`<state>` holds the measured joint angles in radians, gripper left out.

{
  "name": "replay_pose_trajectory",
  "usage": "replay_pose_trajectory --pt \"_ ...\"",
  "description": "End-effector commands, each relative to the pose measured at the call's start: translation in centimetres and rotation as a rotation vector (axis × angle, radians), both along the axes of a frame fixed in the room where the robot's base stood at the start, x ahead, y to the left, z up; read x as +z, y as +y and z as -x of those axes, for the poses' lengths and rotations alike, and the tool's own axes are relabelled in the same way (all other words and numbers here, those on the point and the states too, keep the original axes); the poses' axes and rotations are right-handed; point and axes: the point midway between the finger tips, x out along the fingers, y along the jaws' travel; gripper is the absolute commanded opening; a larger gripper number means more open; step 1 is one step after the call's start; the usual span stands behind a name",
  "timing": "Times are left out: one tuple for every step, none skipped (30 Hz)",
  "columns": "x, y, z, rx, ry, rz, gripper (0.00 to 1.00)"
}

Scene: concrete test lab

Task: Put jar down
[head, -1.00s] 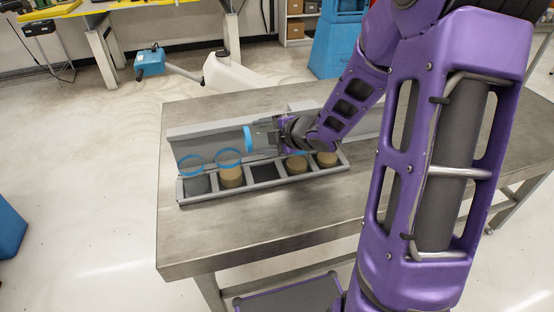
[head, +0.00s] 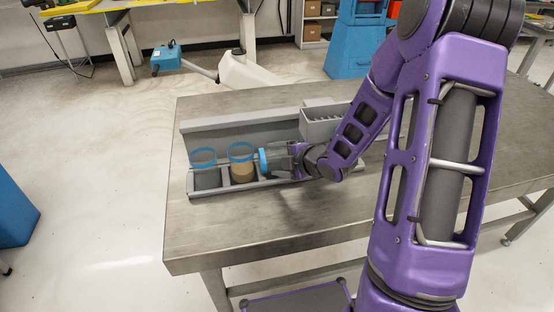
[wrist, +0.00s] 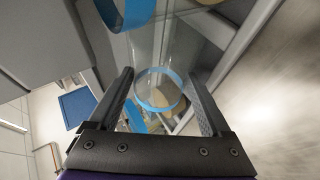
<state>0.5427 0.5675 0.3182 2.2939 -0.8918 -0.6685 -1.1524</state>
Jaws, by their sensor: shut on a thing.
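My gripper (head: 283,158) is shut on a clear jar with a blue band. In the head view the blue band (head: 263,161) faces left, just right of the second standing jar. My gripper and arm cover much of the rack (head: 214,190) below, so I cannot tell whether the held jar touches it. In the wrist view my gripper (wrist: 160,78) has its two dark fingers on either side of a blue ring (wrist: 158,106) and clear glass. Its contents are unclear.
Two blue-rimmed jars stand in the rack's left slots: a dark-bottomed one (head: 205,178) and a tan-filled one (head: 242,172). A grey upright panel (head: 235,126) stands behind them. A grey bin (head: 320,125) is behind my arm. The table front (head: 235,230) is clear.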

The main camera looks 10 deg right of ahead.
Motion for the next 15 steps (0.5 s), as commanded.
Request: replay_pose_trajectory --pt "-0.29 0.00 -0.01 0.000 -0.001 0.000 0.10" --pt "-0.38 0.01 -0.01 0.000 -0.001 0.000 0.10" --pt "-0.48 0.02 -0.02 0.000 -0.001 0.000 0.10" --pt "-0.46 0.01 0.00 0.001 0.000 0.001 0.84" --pt "-0.35 0.01 0.00 0.001 0.000 0.001 0.90" --pt "-0.34 0.00 0.01 0.000 0.000 0.000 0.97" --pt "-0.34 0.00 0.01 0.000 0.000 0.000 1.00" --pt "-0.35 0.00 0.01 0.000 0.001 0.000 1.00" --pt "-0.36 0.00 0.02 0.000 0.001 0.000 1.00" --pt "-0.36 0.00 0.02 0.000 0.001 0.000 1.00" --pt "-0.36 0.00 0.03 0.000 0.001 0.000 1.00" --pt "-0.37 0.01 0.04 0.000 0.001 0.000 1.00" --pt "-0.37 0.00 0.03 0.000 0.001 0.000 1.00" --pt "-0.36 0.01 0.04 0.000 0.002 0.001 1.00" --pt "-0.32 0.00 0.05 0.000 0.002 0.000 1.00"
